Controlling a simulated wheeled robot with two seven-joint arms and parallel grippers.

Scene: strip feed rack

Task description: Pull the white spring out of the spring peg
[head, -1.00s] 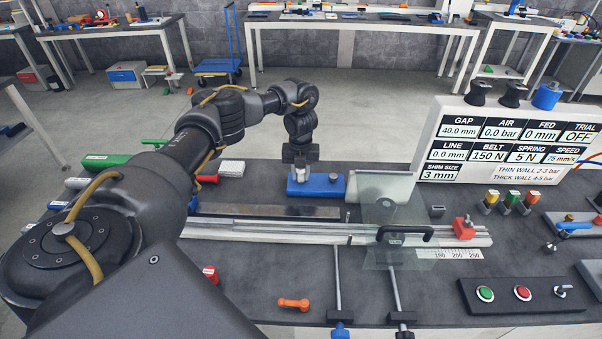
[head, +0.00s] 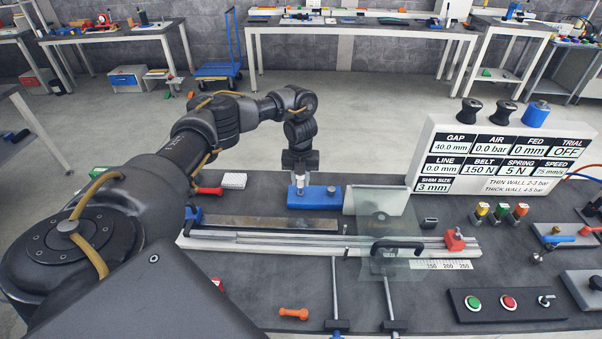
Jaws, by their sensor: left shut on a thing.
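My left gripper (head: 300,172) is above the left part of a blue block (head: 325,199) behind the rail. It is shut on a small pale thing, which I take to be the white spring (head: 300,183). The spring hangs upright below the fingers, over the block. The peg itself is too small to make out, so I cannot tell whether the spring is still around it. A small whitish round part (head: 331,189) shows on the block's right side. My right gripper is not in view.
A long rail (head: 300,240) with a red stop (head: 453,240) runs in front of the block. A clear panel with a black handle (head: 398,246) and a tilted pale plate (head: 377,197) stand to the right. A white display board (head: 505,165) is at the right.

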